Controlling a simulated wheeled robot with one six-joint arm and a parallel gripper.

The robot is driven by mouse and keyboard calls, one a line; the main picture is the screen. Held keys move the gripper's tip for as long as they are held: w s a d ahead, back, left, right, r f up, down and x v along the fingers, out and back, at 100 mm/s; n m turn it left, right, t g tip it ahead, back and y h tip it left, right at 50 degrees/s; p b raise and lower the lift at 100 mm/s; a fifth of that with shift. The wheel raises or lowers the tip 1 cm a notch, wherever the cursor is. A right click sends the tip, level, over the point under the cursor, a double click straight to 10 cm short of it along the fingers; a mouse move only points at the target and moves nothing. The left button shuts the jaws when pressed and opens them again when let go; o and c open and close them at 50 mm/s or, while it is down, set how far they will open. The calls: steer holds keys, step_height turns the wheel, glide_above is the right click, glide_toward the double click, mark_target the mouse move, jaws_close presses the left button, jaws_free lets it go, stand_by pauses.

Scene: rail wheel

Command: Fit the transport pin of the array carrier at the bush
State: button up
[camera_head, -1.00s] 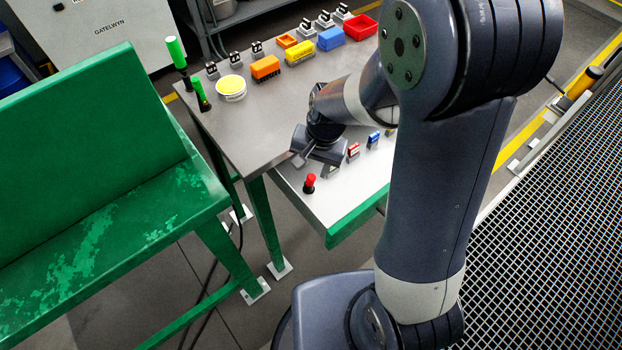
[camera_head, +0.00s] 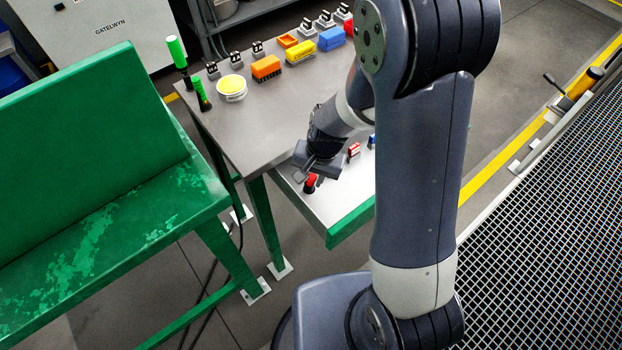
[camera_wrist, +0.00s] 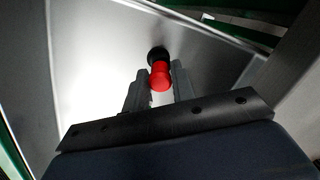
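A red-topped piece with a black collar (camera_head: 311,182) stands on the pale lower tray (camera_head: 335,205); I take it for the transport pin. In the wrist view its red knob (camera_wrist: 160,76) lies between my fingertips. My gripper (camera_head: 309,172) is tilted down over it. It also shows in the wrist view (camera_wrist: 159,82), with one finger on each side of the knob and little gap left; firm contact is not visible. The bush and the array carrier cannot be clearly identified.
Small red and blue pieces (camera_head: 353,150) stand farther along the tray. A green bench (camera_head: 110,230) stands left. Metal grating (camera_head: 550,220) lies right.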

mark_target(313, 176)
jaws_close()
steer(key=shift+r, duration=0.1)
step_height(313, 176, up, 10)
steer(key=shift+f+p, duration=0.1)
steer(key=shift+p, duration=0.3)
steer(key=shift+c, duration=0.6)
jaws_free()
jaws_close()
